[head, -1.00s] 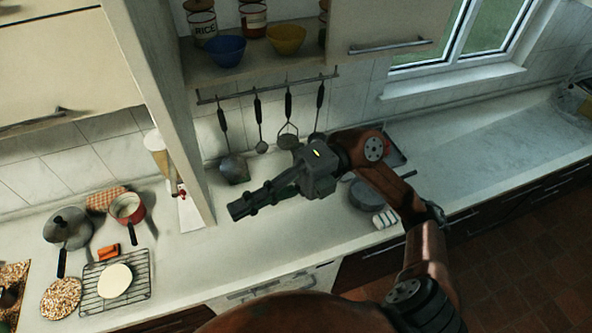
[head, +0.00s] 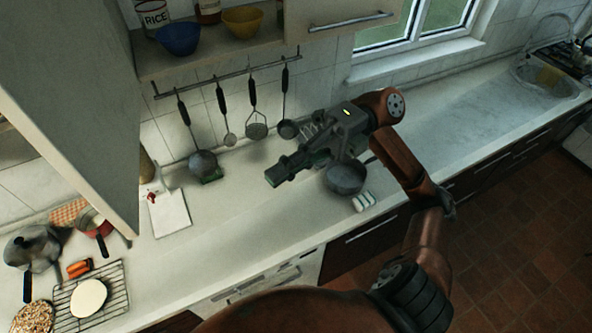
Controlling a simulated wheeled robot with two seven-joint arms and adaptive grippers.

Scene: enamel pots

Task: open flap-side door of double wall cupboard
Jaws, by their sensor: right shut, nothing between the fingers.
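The double wall cupboard (head: 225,62) is at the top of the head view. Its left part is uncovered, showing a shelf with tins and bowls. A large pale panel (head: 65,90), apparently the left door, stands swung out at the left. The right door (head: 340,12), with its metal bar handle (head: 350,22), is closed. My right gripper (head: 275,177) is shut and empty, pointing left above the counter. It is apart from the panel and below the cupboard. My left gripper is not in view.
A rail (head: 215,78) with hanging utensils runs below the cupboard. The counter (head: 240,215) holds a dark pan (head: 345,179) under my right gripper, a white board (head: 170,212), and a wire rack (head: 115,278) with pots at left. The counter at right is clear.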

